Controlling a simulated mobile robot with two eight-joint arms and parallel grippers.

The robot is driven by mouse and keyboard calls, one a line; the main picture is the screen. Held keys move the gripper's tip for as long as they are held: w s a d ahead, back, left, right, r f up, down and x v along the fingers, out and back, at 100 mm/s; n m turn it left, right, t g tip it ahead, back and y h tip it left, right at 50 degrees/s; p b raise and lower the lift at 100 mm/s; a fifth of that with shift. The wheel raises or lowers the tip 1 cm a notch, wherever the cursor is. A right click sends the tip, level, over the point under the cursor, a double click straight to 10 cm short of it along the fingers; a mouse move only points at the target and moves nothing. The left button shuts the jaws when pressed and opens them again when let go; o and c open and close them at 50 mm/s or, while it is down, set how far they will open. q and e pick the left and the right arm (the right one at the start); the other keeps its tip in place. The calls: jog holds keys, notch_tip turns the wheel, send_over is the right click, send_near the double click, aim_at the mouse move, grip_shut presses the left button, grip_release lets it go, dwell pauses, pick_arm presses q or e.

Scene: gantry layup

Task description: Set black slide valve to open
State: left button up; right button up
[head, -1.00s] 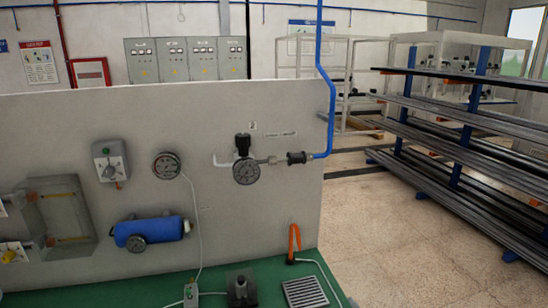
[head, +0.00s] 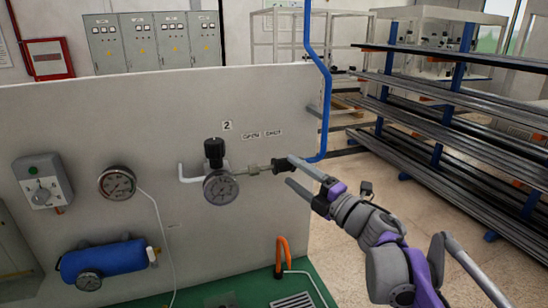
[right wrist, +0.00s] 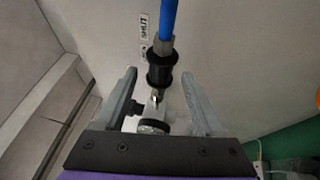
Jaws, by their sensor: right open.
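The black slide valve (head: 281,167) is a dark sleeve on the thin pipe on the grey panel, at the end of the blue hose. In the head view it sits below and right of the SHUT label (head: 273,134), with the OPEN label (head: 250,136) further left. My right gripper (head: 289,171) is open, its fingertips at the valve's right side. In the right wrist view the black sleeve (right wrist: 160,68) lies between the spread fingers (right wrist: 160,74), with a gap on each side. My left gripper is out of view.
A pressure gauge (head: 220,187) and black knob (head: 214,150) sit left of the valve. The blue hose (head: 325,100) rises over the panel's right edge. An orange-handled tool (head: 281,255) stands on the green bench below. A rack of bars (head: 440,120) is at right.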

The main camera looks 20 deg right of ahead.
jog(key=p+x, duration=0.1)
jog(key=x, duration=0.6)
jog(key=shift+w, duration=0.3)
grip_shut()
dwell(1.0)
